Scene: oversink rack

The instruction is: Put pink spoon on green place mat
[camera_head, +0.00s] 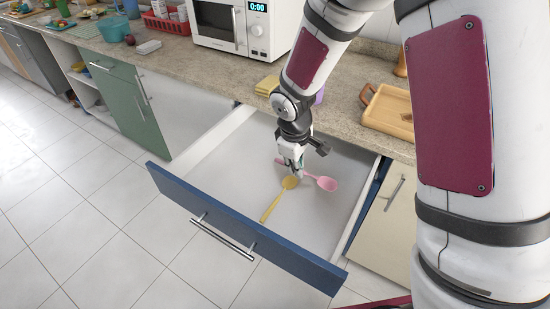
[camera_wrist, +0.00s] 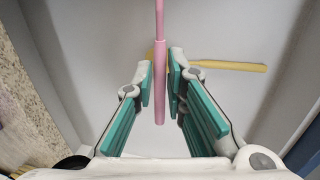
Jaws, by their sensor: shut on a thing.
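The pink spoon (camera_head: 327,184) lies low in the open drawer, its bowl to the right of my gripper (camera_head: 293,165). In the wrist view, its pink handle (camera_wrist: 160,45) runs between the teal finger pads of my gripper (camera_wrist: 160,85), which is shut on it. The handle's end sticks out toward the palm, and the spoon's bowl is out of that view. A flat green patch (camera_head: 86,30) on the counter at the far upper left may be the green place mat; it is small and partly covered.
A yellow spoon (camera_head: 270,207) lies in the drawer beside the pink one; its handle (camera_wrist: 235,66) also shows in the wrist view. The drawer's blue front (camera_head: 240,232) and side walls surround my gripper. A microwave (camera_head: 240,27), a red basket (camera_head: 166,24) and a wooden tray (camera_head: 390,112) stand on the counter.

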